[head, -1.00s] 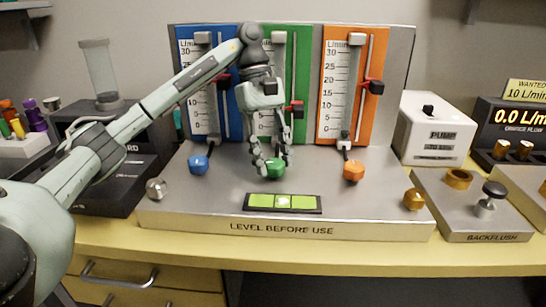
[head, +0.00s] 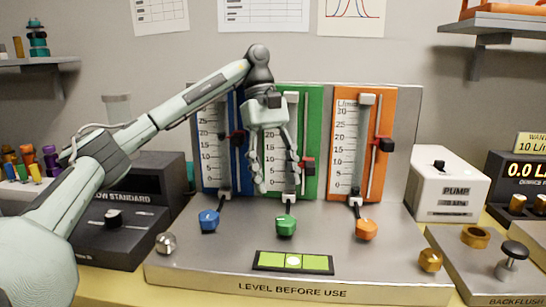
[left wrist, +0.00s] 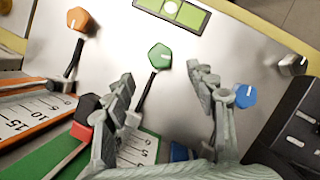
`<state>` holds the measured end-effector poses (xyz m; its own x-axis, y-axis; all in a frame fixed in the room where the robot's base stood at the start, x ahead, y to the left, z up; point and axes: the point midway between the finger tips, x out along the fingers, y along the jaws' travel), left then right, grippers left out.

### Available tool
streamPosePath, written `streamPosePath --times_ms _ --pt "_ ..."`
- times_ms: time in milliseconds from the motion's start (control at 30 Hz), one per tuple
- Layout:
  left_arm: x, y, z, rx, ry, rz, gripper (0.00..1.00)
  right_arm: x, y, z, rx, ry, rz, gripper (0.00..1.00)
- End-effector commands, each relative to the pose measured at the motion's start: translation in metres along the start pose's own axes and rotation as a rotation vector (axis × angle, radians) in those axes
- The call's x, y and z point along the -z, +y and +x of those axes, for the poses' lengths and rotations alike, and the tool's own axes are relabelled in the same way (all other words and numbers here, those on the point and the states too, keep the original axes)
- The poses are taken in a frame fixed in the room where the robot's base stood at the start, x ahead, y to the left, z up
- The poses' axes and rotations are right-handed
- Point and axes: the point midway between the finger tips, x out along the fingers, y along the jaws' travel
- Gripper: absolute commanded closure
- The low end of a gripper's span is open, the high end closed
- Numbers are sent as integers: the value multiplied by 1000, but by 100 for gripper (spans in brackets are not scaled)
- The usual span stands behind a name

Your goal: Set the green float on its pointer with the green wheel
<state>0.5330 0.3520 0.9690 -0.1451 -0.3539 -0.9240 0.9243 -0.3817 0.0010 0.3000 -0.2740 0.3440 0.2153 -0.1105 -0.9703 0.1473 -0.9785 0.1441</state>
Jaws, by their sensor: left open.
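The green wheel (head: 286,226) sits on the sloped metal deck in front of the green flowmeter panel (head: 314,110). It also shows in the left wrist view (left wrist: 159,56), with a white mark on its face. The red pointer (head: 308,165) of the green panel sits on its rod, low on the scale. I cannot make out the green float; my gripper covers part of the tube. My left gripper (head: 279,190) is open and empty, in front of the green panel's lower part and above the wheel in the picture. In the left wrist view its fingers (left wrist: 170,83) are spread apart.
A green bubble level (head: 293,261) lies in front. A white pump box (head: 448,187) stands at right, a dark box (head: 125,215) at left.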

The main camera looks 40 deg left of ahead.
Motion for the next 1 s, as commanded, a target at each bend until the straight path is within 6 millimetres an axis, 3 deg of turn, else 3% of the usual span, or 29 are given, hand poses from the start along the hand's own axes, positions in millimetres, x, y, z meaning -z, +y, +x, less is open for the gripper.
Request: streamPosePath --times_ms 100,333,1000 --pt "0 0 -18 -4 2 0 44 0 0 0 0 -1 0 100" --pt "0 0 -37 -2 2 1 44 0 0 0 1 -1 0 100" --pt "0 0 -41 0 0 0 44 -1 -1 0 1 -2 0 100"
